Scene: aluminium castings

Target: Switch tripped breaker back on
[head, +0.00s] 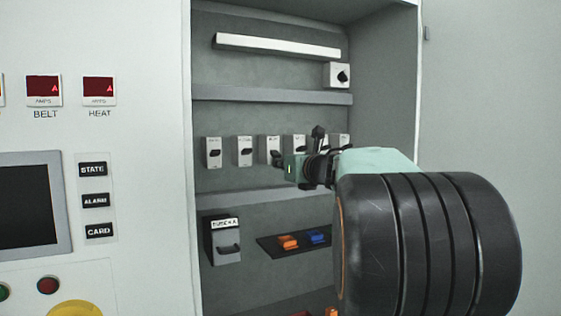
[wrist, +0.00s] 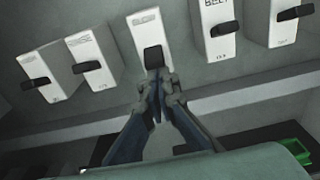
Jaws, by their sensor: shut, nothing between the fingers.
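A row of white breakers with black levers runs across the cabinet. In the wrist view, the middle breaker (wrist: 146,24) has its lever (wrist: 153,57) lower on its face than the levers of its neighbours. The breaker marked BELT (wrist: 222,48) is just right of it. My gripper (wrist: 158,88) is shut and empty, its fingertips just below the middle lever. I cannot tell whether they touch it. In the head view my arm comes from the right and covers part of the row; the third breaker from the left (head: 268,144) shows beside my gripper.
Above the breakers are a shelf edge (head: 270,95) and a rotary switch (head: 337,75). Below are a box with a handle (head: 226,240) and a dark tray (head: 268,243) with orange and blue pieces. The cabinet's right wall (head: 385,100) is close to my arm.

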